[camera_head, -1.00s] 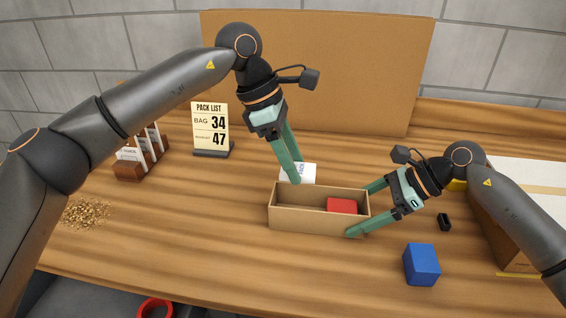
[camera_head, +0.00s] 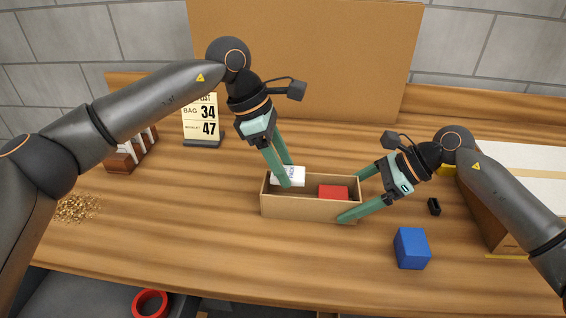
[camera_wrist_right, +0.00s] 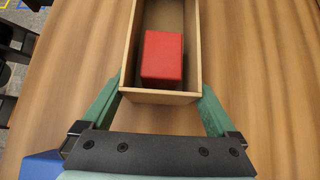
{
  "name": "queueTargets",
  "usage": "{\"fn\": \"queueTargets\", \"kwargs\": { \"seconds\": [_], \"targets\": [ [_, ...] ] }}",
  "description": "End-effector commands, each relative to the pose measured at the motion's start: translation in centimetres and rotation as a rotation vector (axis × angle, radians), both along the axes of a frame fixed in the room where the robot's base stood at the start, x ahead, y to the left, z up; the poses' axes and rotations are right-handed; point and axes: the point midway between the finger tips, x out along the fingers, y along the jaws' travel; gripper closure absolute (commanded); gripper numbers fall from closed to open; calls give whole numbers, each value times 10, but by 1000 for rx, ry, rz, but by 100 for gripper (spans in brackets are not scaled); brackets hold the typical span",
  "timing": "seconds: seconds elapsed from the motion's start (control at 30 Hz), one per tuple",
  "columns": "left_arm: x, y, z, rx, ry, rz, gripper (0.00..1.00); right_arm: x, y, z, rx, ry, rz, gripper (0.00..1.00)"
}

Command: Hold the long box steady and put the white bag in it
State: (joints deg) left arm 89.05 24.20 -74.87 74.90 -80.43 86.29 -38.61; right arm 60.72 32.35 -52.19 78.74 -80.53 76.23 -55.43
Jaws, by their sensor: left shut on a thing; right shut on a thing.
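The long box (camera_head: 305,208) is an open tan tray on the table; it also shows in the right wrist view (camera_wrist_right: 160,98). A red block (camera_head: 333,192) lies in its right part, near the end that my right gripper holds. My right gripper (camera_head: 350,197) is shut across the box's right end, one finger on each long side. My left gripper (camera_head: 287,180) is shut on the white bag (camera_head: 291,174) at the left part of the box. The bag's lower part is hidden by the fingers and wall, so I cannot tell if it touches the bottom.
A blue block (camera_head: 411,248) stands right of the box, with a small black item (camera_head: 434,206) behind it. A pack list sign (camera_head: 203,120) and a rack (camera_head: 124,157) stand back left. A large cardboard panel (camera_head: 300,60) rises behind.

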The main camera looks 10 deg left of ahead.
Motion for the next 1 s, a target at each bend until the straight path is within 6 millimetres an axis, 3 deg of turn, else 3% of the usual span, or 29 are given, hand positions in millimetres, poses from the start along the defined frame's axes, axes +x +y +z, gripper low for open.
{"fn": "queueTargets", "kwargs": {
  "seconds": [0.73,0.77,1.0],
  "targets": [
    [0,0,-6,0,0,0,98,0,0,0,0,0,0,42],
    [0,0,-6,0,0,0,44,0,0,0,0,0,0,42],
    [0,0,-6,0,0,0,17,0,0,0,0,0,0,42]
  ]
}}
